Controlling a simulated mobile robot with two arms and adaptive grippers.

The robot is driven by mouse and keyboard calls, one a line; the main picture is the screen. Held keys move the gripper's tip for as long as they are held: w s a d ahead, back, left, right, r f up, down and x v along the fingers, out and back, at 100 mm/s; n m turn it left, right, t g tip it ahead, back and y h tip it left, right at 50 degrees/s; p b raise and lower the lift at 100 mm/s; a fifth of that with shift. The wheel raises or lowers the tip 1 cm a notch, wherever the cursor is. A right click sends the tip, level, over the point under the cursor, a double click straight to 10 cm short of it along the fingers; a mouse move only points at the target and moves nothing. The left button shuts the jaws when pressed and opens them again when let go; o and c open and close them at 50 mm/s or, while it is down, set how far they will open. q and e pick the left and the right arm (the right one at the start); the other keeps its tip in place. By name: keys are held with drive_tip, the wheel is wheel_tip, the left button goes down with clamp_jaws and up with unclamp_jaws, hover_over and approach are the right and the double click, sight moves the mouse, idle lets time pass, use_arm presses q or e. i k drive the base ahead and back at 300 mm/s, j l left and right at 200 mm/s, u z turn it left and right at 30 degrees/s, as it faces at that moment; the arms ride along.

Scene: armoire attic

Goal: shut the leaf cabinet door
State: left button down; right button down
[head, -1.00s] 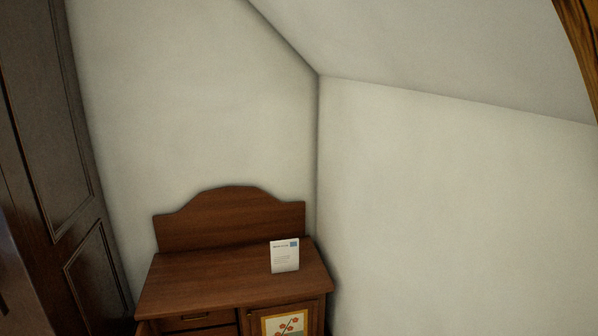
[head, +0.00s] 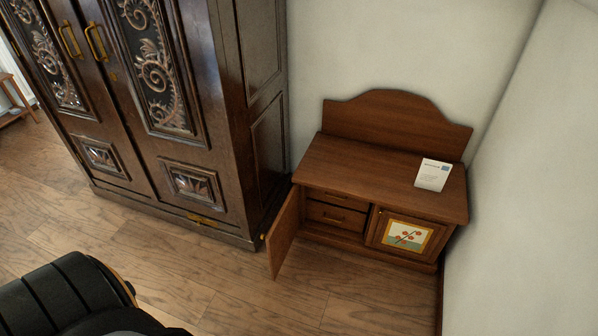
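A low brown wooden cabinet (head: 385,172) with a curved backboard stands against the wall at the right of the head view. Its left door (head: 284,232) is swung open, standing out toward the front, and shows drawers (head: 336,216) inside. Neither of my grippers is in view.
A large dark carved armoire (head: 218,140) with brass handles stands close on the left. The wooden floor (head: 240,290) in front is clear. A wall (head: 530,200) bounds the right side.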

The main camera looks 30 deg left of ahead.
sight(282, 235)
drive_tip(key=k+j, duration=0.1)
drive_tip(key=j, duration=0.3)
drive_tip(key=k+j, duration=0.1)
drive_tip(key=j, duration=0.35)
drive_tip(key=k+j, duration=0.15)
drive_tip(key=j, duration=0.25)
drive_tip(key=k+j, duration=0.1)
drive_tip(key=j, duration=0.35)
drive_tip(key=k+j, duration=0.1)
drive_tip(key=j, duration=0.3)
drive_tip(key=k+j, duration=0.1)
drive_tip(key=j, duration=0.3)
drive_tip(key=k+j, duration=0.1)
drive_tip(key=j, duration=0.35)
drive_tip(key=z, duration=0.05)
